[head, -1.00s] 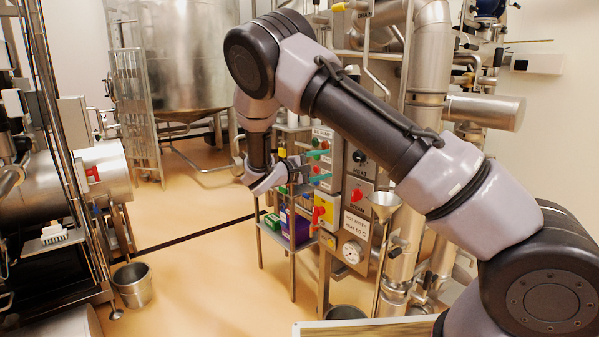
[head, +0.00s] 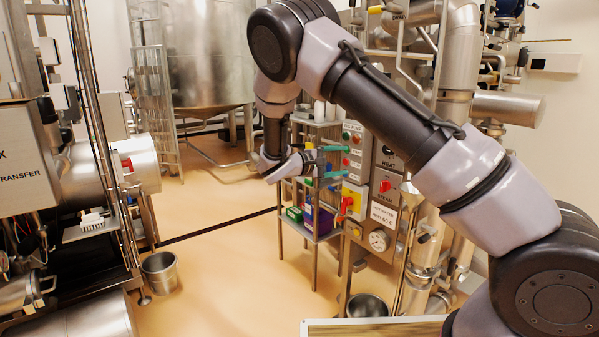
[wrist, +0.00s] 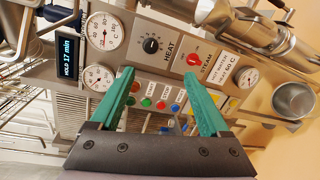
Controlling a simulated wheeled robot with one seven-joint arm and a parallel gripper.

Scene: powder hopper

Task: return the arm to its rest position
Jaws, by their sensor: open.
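My gripper (head: 318,163) is raised in the middle of the head view, in front of the control panel. Its two green fingers stand apart with nothing between them. In the wrist view my gripper (wrist: 160,95) points at the panel face, with the HEAT knob (wrist: 151,45) and the red STEAM knob (wrist: 193,59) beyond the fingertips. A row of coloured buttons (wrist: 161,105) shows between the fingers. I cannot tell from these views how far the fingertips are from the panel. My arm reaches in from the lower right, bent at a high elbow.
A small rack (head: 313,222) with boxes stands under my gripper. A metal bucket (head: 160,271) stands on the floor at left, another (head: 368,305) below the panel. A large tank (head: 205,60) is behind. The floor between is clear.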

